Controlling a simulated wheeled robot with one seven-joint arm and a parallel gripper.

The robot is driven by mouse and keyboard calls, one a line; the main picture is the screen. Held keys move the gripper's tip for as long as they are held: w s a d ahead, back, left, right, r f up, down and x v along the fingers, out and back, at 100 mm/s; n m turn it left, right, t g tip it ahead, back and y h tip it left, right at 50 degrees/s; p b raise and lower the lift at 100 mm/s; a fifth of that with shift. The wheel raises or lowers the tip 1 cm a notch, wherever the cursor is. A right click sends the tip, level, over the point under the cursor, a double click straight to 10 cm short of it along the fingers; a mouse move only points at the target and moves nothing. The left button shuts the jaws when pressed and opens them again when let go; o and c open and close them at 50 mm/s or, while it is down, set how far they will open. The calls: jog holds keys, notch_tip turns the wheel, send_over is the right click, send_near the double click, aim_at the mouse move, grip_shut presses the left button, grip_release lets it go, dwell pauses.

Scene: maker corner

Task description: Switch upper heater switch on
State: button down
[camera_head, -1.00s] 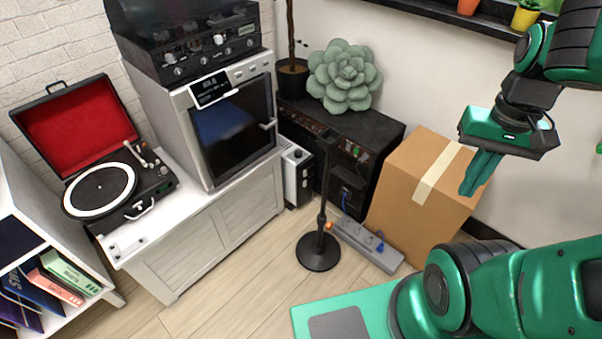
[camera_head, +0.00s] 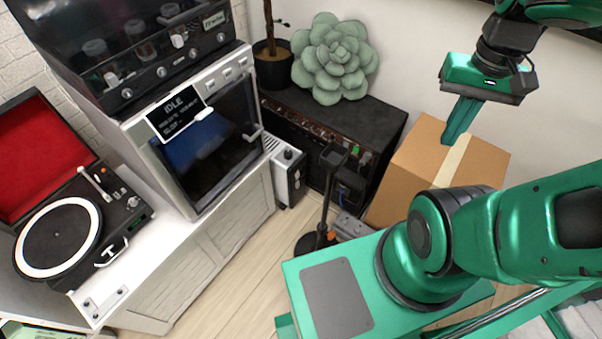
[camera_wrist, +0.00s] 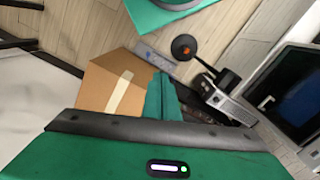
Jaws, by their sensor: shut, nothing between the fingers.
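A small white heater (camera_head: 287,172) stands on the floor between the white cabinet and the black amplifier. It has a black knob on top and a dark narrow side panel; its switches are too small to make out, so I cannot tell their positions. In the wrist view a white, slatted body that looks like the heater (camera_wrist: 236,108) is right of the fingers, partly covered by dark things. My gripper (camera_head: 457,133) is shut and empty, pointing down above the cardboard box, well to the right of the heater. Its green fingers also show in the wrist view (camera_wrist: 161,85).
A black stand (camera_head: 326,190) stands on the floor just right of the heater. The black amplifier (camera_head: 374,118) carries a succulent, with a cardboard box (camera_head: 402,180) beside it. The oven (camera_head: 205,150) on the cabinet (camera_head: 232,232) overhangs the left. Some floor (camera_head: 250,260) is clear in front.

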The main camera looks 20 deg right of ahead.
jog(key=w+f+n+t+y, duration=0.2)
jog(key=w+f, duration=2)
jog(key=w, duration=0.3)
jog(key=w+a+f+m+t+y, duration=0.1)
jog(key=a+f+m, duration=0.1)
jog(key=f, duration=0.8)
jog(key=w+a+f+m+t+y, duration=0.1)
jog(key=a+f, duration=0.4)
jog(key=f, duration=0.6)
jog(key=w+a+f+m+t, duration=0.2)
jog(key=a+f+m+t, duration=0.1)
jog(key=f, duration=0.8)
jog(key=shift+w+a+f+y, duration=0.15)
jog(key=shift+w+f+y, duration=0.1)
jog(key=shift+y, duration=0.15)
jog(key=shift+f, duration=0.1)
